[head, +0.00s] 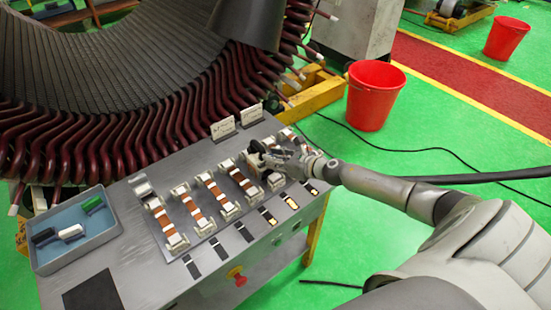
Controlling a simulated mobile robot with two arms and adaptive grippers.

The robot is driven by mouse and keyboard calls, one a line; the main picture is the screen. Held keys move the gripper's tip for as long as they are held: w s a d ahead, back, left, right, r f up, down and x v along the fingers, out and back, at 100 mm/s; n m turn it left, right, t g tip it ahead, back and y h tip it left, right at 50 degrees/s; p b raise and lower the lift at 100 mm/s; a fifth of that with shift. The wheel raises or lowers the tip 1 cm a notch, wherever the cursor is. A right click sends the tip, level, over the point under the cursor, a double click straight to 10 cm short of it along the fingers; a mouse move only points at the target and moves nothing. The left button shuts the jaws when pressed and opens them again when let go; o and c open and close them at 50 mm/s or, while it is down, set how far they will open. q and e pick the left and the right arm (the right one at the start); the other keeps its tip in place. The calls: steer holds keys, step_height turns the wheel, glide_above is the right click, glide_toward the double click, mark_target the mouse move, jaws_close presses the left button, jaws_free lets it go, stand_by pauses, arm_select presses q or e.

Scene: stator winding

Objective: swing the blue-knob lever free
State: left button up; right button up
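My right gripper (262,157) is over the right part of the grey bench (150,250), at one of the white clamp units in the row. It is small in the picture and overlaps the clamp parts, so I cannot tell whether its fingers are open or shut, or touch anything. Several white clamp units with copper-coloured bars (217,194) stand in a slanted row on the bench. I cannot make out a blue knob or its lever; the gripper and forearm cover part of the row's right end. My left gripper is out of view.
A blue-grey tray (75,262) with black, white and green pieces is at the bench's left. A red button (237,273) is on the front. The large stator with dark red coils (130,140) rises behind. A red bucket (373,95) stands on the green floor.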

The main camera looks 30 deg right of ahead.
jaws_close()
steer(key=shift+s+h, duration=0.15)
steer(key=shift+h, duration=0.15)
steer(key=shift+s+a+r+m+h+p, duration=0.1)
steer(key=shift+s+a+m+h+p, duration=0.1)
steer(key=shift+m+h+p, duration=0.3)
steer(key=shift+s+a+m+h+p, duration=0.15)
steer(key=shift+a+m+h+p, duration=0.2)
steer(key=shift+m+h, duration=0.3)
steer(key=m+h, duration=0.2)
steer(key=s+a+m+h, duration=0.1)
steer(key=m+h, duration=0.1)
steer(key=h, duration=0.1)
steer(key=shift+s+a+m, duration=0.15)
steer(key=shift+a+m, duration=0.05)
steer(key=shift+m, duration=0.05)
steer(key=shift+s+a+m+g+h, duration=0.1)
steer(key=shift+a+m+g+h, duration=0.5)
steer(key=shift+m+g+h, duration=0.75)
steer(key=shift+a+m+g+h, duration=0.65)
steer(key=shift+m+g+h, duration=0.25)
steer(key=shift+m+h, duration=0.65)
steer(key=shift+s+a+m+g+h, duration=0.1)
steer(key=shift+a+m+g+h, duration=0.5)
steer(key=shift+m+g+h, duration=0.85)
steer(key=shift+m, duration=0.35)
